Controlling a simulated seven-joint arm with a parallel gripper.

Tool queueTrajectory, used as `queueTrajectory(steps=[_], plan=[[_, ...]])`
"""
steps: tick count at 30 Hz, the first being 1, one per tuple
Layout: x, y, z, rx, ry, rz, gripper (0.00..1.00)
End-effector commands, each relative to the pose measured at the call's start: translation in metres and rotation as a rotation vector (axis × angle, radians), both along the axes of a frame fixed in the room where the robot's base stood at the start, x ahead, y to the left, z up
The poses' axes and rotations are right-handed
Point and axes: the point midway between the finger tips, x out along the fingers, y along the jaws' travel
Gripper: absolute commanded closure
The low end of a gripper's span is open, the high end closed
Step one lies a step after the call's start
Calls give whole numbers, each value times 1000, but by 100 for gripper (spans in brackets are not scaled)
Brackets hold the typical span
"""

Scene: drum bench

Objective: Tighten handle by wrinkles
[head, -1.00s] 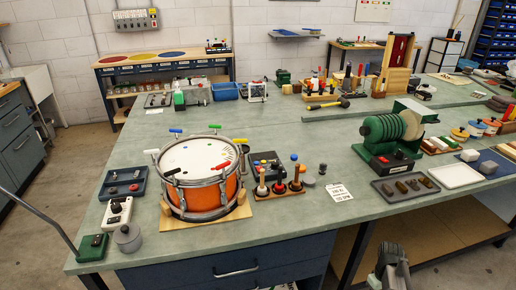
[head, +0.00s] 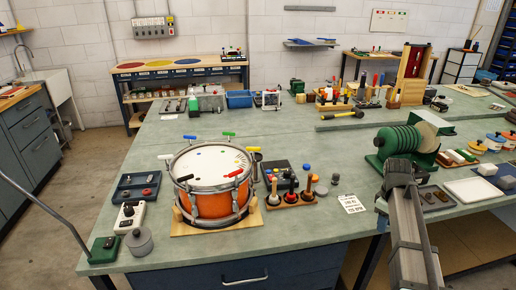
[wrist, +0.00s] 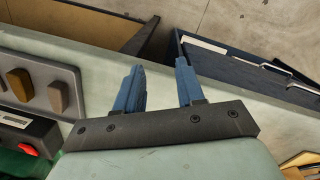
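A drum (head: 212,205) with an orange shell and a white drumhead (head: 205,163) stands on a wooden board on the bench. Coloured handles sit around its rim: a blue handle (head: 190,137), a green handle (head: 229,134), a red handle (head: 234,173) and others. Small dark marks show on the drumhead's right side; I cannot tell for certain whether they are wrinkles. My gripper (wrist: 160,72) has two blue fingers, apart and empty, in the wrist view. In the head view my arm is at the right, well away from the drum; its fingertips are not clear there.
A stand of upright knobbed tools (head: 292,197) and a white card (head: 351,204) lie between drum and arm. A green machine (head: 400,143) stands beyond my arm.

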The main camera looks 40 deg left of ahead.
Motion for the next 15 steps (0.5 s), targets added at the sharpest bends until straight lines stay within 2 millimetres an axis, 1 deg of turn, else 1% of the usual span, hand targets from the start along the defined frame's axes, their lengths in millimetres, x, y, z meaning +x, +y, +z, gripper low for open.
queueTrajectory(steps=[1, 2, 3, 5, 6, 8, 9, 11, 12, 14, 15], plan=[[11, 26, 13, 24, 3, 41, 62], [13, 38, 19, 38, 7, 63, 62], [15, 55, 29, 58, 10, 94, 62], [19, 83, 44, 92, 16, 147, 62], [21, 104, 57, 114, 20, 187, 62], [22, 138, 77, 153, 29, 252, 62], [22, 163, 93, 181, 33, 300, 62], [18, 203, 120, 226, 43, 380, 62], [15, 230, 138, 256, 50, 437, 62], [7, 270, 167, 301, 61, 522, 62], [0, 294, 186, 330, 66, 576, 62]])
